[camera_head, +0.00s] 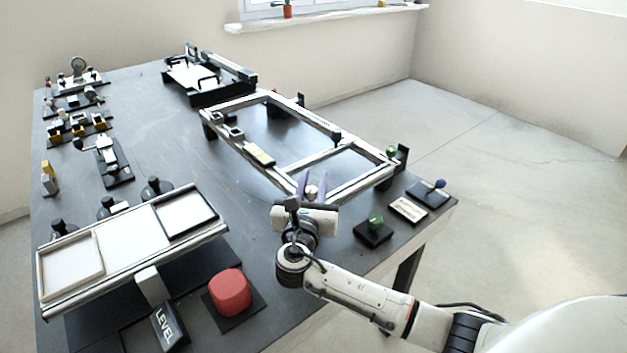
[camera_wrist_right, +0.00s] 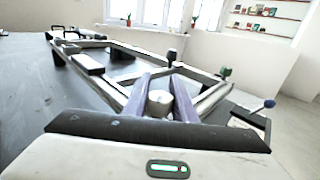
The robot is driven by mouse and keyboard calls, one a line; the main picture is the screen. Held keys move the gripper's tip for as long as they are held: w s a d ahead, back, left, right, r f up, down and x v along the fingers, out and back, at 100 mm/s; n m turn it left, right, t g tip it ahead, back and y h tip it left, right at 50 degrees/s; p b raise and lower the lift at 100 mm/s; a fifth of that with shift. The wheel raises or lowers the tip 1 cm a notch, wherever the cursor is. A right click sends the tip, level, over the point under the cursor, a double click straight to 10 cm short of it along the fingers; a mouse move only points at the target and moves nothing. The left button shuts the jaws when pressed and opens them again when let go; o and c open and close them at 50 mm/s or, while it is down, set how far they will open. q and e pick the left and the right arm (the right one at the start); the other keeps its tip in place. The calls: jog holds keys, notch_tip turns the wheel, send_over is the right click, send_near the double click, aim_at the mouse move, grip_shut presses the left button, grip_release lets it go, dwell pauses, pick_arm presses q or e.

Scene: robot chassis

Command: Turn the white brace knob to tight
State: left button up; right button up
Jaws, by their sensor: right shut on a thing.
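The white brace knob (camera_head: 312,191) is a small pale cylinder at the near corner of the metal chassis frame (camera_head: 365,182). It also shows in the right wrist view (camera_wrist_right: 159,101), upright between my two purple fingers. My right gripper (camera_head: 313,187) is shut on the knob, with one finger on each side. The gripper's body hides the near side of the frame corner and what lies below the knob. No mark showing how tight the knob is can be made out. My left gripper is not in view.
A black knob (camera_head: 337,136) and a green knob (camera_head: 391,151) stand on the frame. A green block on a black base (camera_head: 375,224) lies right of my gripper. A red button (camera_head: 230,290) and a tilted panel (camera_head: 122,242) stand at the near left. The table's middle is clear.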

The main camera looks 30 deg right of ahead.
aim_at(310, 196)
jog(key=o, duration=1)
jog(key=shift+o, duration=0.2)
jog(key=v, duration=1)
jog(key=shift+s+a, duration=0.1)
jog(key=shift+s, duration=0.05)
